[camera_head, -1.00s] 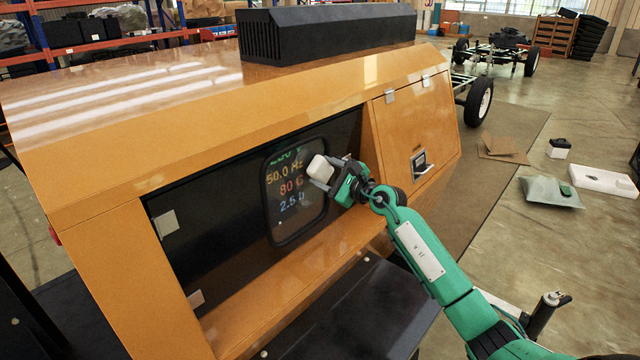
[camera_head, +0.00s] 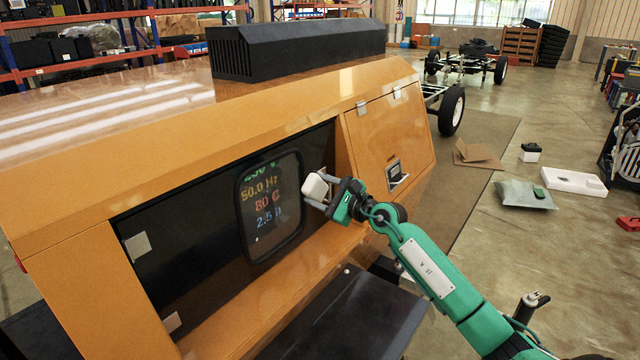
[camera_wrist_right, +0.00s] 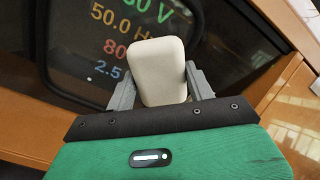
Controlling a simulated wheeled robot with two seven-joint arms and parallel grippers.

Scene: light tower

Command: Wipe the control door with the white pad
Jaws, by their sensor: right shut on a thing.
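The control door appears to be the dark glossy panel (camera_head: 185,240) recessed in the orange housing, with a framed display (camera_head: 270,205) of coloured readouts and silver hinges at its left. My right gripper (camera_head: 322,190) is shut on the white pad (camera_head: 316,187), a small rounded block, just right of the display. In the right wrist view the pad (camera_wrist_right: 157,70) sits between the grey fingers, with the display (camera_wrist_right: 100,40) behind it. I cannot tell whether the pad touches the panel. My left gripper is not in view.
An orange side door (camera_head: 390,140) with a latch is right of the dark panel. A black vented box (camera_head: 295,48) sits on the housing. A dark ledge (camera_head: 350,318) juts out below. Cardboard (camera_head: 476,154), a grey bag (camera_head: 522,194) and a white tray (camera_head: 572,181) lie on the floor at right.

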